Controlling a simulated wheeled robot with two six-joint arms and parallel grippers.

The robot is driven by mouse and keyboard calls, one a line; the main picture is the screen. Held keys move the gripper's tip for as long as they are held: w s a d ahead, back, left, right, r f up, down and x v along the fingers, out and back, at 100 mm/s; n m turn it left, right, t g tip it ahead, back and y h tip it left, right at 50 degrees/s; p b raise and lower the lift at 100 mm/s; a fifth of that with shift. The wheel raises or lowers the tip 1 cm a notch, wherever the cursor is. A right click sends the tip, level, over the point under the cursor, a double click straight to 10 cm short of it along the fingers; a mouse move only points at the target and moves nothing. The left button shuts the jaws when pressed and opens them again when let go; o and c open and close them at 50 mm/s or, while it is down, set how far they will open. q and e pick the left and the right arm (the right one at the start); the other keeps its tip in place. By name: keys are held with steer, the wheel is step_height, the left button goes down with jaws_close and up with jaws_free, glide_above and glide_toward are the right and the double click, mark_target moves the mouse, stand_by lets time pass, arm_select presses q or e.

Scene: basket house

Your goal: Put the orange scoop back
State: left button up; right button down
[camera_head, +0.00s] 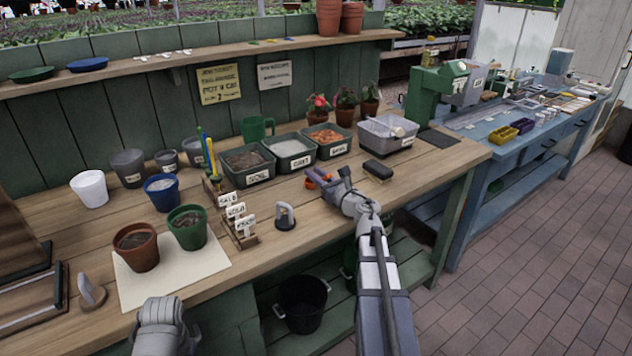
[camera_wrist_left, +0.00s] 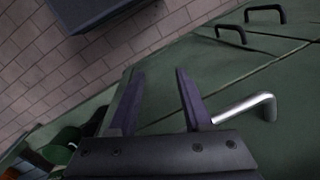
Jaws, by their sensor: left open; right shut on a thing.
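The orange scoop (camera_head: 311,183) is a small orange piece at the tip of my right gripper (camera_head: 320,178), just in front of the tubs. The right gripper is shut on it; the fingers hide much of its shape. I cannot tell whether it touches the table. My left arm shows at the bottom left of the head view, with its fingertips hidden. In the left wrist view my left gripper (camera_wrist_left: 160,78) is open and empty, facing green cabinet panels.
Three dark green labelled tubs (camera_head: 247,173) and a grey tub (camera_head: 372,141) stand behind the right gripper. A dark brush-like block (camera_head: 378,170) lies to its right. Small label signs (camera_head: 238,222), pots (camera_head: 187,236) and a grey hand tool (camera_head: 285,217) stand to its left.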

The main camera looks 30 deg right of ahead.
steer(key=shift+r, duration=0.1)
steer(key=shift+f, duration=0.25)
steer(key=c, duration=0.8)
jaws_free()
steer(key=shift+o, duration=0.2)
steer(key=shift+r, duration=0.2)
steer(key=shift+s, duration=0.25)
steer(key=s, duration=0.7)
steer(key=s+d, duration=0.1)
steer(key=s, duration=0.3)
steer(key=shift+s, duration=0.25)
